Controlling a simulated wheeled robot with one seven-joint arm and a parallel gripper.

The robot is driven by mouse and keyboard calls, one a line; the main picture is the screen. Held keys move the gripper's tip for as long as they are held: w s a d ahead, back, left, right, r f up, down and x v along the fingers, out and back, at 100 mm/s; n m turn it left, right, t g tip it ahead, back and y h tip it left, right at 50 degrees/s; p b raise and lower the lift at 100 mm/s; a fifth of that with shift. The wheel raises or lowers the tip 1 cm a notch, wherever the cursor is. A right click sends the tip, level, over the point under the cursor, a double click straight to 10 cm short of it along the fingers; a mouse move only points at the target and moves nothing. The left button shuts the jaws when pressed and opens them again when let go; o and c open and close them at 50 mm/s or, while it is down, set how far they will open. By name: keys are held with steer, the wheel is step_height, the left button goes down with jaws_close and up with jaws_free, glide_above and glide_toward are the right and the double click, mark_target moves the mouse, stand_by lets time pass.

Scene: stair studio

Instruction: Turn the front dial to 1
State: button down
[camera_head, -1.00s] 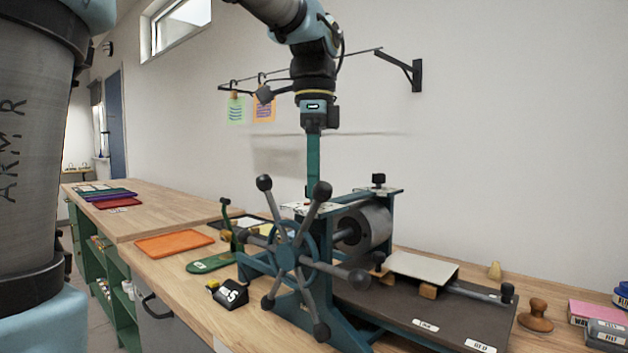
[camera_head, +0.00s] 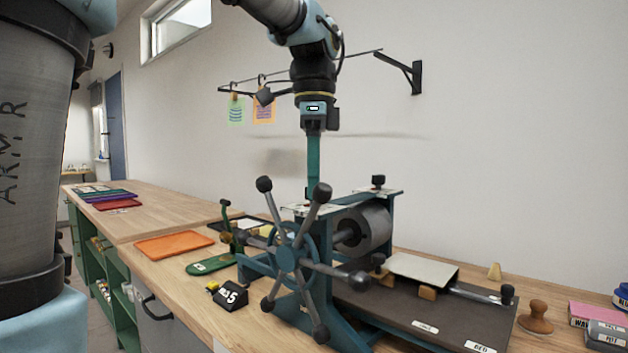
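The etching press (camera_head: 367,228) stands on the bench with a large spoked handwheel (camera_head: 288,252) on its front side. On top at the far end is a black knob (camera_head: 378,181) on a pale plate. The matching front dial sits on a pale plate (camera_head: 298,209) at the near end of the press top; its knob is hidden behind my gripper and a wheel spoke. My gripper (camera_head: 312,194) points straight down over that front plate, with its teal fingers at about knob height. One finger hides the other, so the gap between them and any contact with the knob do not show.
The wheel's spokes and ball ends rise close in front of my gripper. A drying rack (camera_head: 415,77) hangs on the wall behind.

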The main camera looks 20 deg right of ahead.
steer(key=shift+r+n, duration=0.1)
steer(key=shift+n, duration=0.2)
steer(key=n+p, duration=0.3)
steer(key=shift+r+n, duration=0.1)
steer(key=shift+n, duration=0.2)
steer(key=n+p, duration=0.2)
steer(key=n, duration=0.3)
steer(key=shift+p, duration=0.3)
steer(key=n+p, duration=0.2)
steer(key=n, duration=0.3)
steer(key=shift+n+h, duration=0.3)
steer(key=shift+n, duration=0.1)
steer(key=n+p, duration=0.1)
steer(key=n, duration=0.3)
steer(key=shift+n+p, duration=0.3)
steer(key=shift+p, duration=0.1)
steer(key=c, duration=0.5)
jaws_free()
